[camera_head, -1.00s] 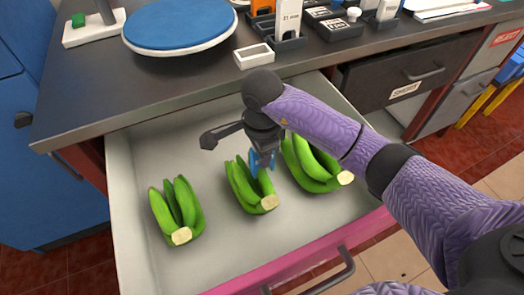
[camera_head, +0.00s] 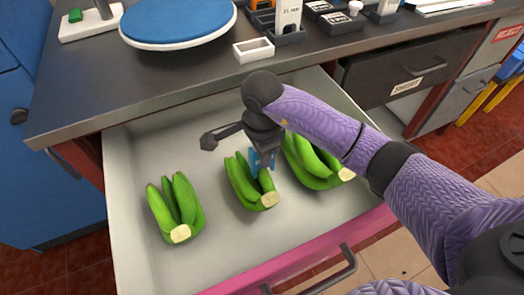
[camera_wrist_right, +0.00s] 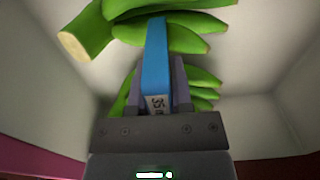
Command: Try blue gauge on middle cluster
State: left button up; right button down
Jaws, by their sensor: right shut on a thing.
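Three green banana clusters lie in the open drawer: the left cluster (camera_head: 176,209), the middle cluster (camera_head: 246,184) and the right cluster (camera_head: 314,163). My right gripper (camera_head: 262,156) points down at the middle cluster and is shut on the blue gauge (camera_head: 255,163). In the right wrist view the blue gauge (camera_wrist_right: 156,65) stands out between the fingers of the gripper (camera_wrist_right: 157,85), with a printed label near its base. Its tip overlaps green fruit; whether it touches cannot be told. My left gripper is not in view.
The drawer (camera_head: 135,240) is pulled out, with a pink front and dark handle (camera_head: 330,278). The counter (camera_head: 90,90) above holds a blue round plate (camera_head: 178,18), a small white tray (camera_head: 254,50) and dark holders. The drawer floor between the left and middle clusters is clear.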

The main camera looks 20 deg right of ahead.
jog(key=shift+f+b, duration=0.35)
jog(key=shift+f, duration=0.2)
jog(key=shift+s+f+b, duration=0.1)
jog(key=shift+f+b, duration=0.2)
jog(key=shift+f, duration=0.05)
dwell(0.3)
jog(key=shift+s+a+f, duration=0.1)
jog(key=shift+a+f, duration=0.05)
dwell(0.5)
dwell(0.3)
jog(key=shift+r, duration=0.3)
